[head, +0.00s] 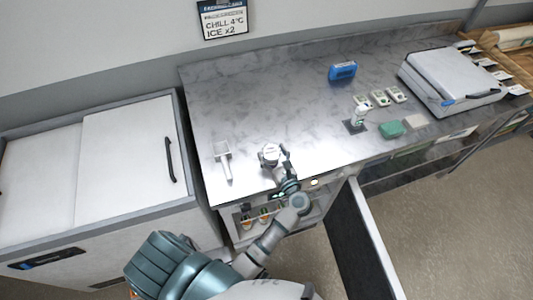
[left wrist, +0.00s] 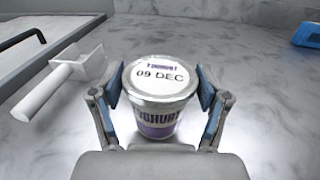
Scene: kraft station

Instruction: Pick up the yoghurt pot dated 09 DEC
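The yoghurt pot (left wrist: 158,92) shows close up in the left wrist view, upright, with a white lid reading 09 DEC and a purple band on its side. In the head view the pot (head: 269,154) is at the front of the grey counter. My left gripper (left wrist: 160,86) has one finger on each side of the pot, close against the lid's edge; it also shows in the head view (head: 276,160). I cannot tell whether the fingers press on the pot, or whether its base touches the counter. My right gripper is not in view.
A white scoop (head: 223,158) lies left of the pot on the counter (head: 240,105). A blue box (head: 342,71), small devices (head: 379,98), a green block (head: 391,129) and a large grey-lidded case (head: 452,76) are to the right. Below, an open door (head: 362,245) juts forward.

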